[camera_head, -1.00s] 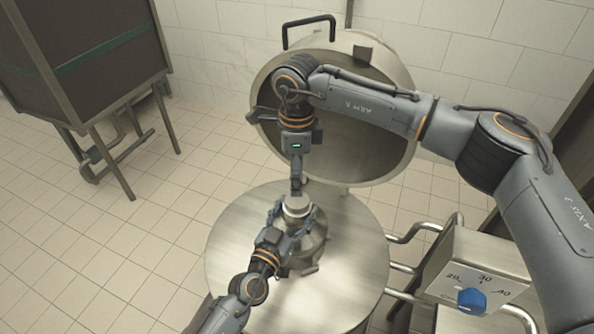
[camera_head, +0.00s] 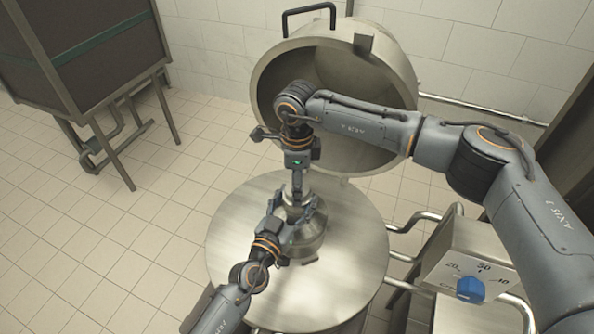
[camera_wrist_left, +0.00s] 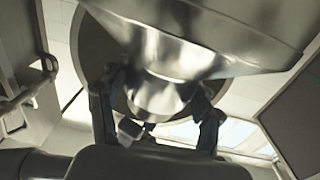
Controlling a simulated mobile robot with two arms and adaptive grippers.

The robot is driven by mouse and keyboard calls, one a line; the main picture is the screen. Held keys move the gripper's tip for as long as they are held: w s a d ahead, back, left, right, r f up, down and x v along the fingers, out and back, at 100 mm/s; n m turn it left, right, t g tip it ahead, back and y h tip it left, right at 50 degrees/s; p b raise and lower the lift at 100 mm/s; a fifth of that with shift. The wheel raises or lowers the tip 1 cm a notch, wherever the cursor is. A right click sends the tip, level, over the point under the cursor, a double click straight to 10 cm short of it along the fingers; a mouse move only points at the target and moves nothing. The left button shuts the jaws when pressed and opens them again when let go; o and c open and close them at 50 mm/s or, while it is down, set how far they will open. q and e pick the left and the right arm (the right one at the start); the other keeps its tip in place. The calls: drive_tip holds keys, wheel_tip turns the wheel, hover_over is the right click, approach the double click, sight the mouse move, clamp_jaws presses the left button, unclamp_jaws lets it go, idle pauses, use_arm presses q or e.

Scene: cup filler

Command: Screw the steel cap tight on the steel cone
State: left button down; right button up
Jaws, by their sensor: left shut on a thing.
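The steel cone (camera_head: 309,241) stands upright on the round steel lid (camera_head: 235,235). My left gripper (camera_head: 298,208) reaches in from the lower left, its fingers around the cone's narrow upper part. In the left wrist view, the cone's wide body (camera_wrist_left: 200,45) hangs across the top and its neck (camera_wrist_left: 158,98) lies between the fingers. A small pale steel part, seemingly the cap (camera_head: 293,213), shows on top of the cone, mostly hidden. My right gripper (camera_head: 298,194) points straight down over the cap. Its fingers appear edge-on, so their opening and any contact are unclear.
A large open steel vessel (camera_head: 400,75) stands behind the lid. A control box (camera_head: 490,243) with a blue knob (camera_head: 470,290) and bent pipes (camera_head: 425,217) are at the right. A dark cabinet (camera_head: 75,45) is at the far left. The lid around the cone is mostly bare.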

drive_tip(key=shift+f, duration=0.45)
drive_tip(key=c, duration=1.2)
drive_tip(key=o, duration=1.4)
wheel_tip(320, 180, up, 12)
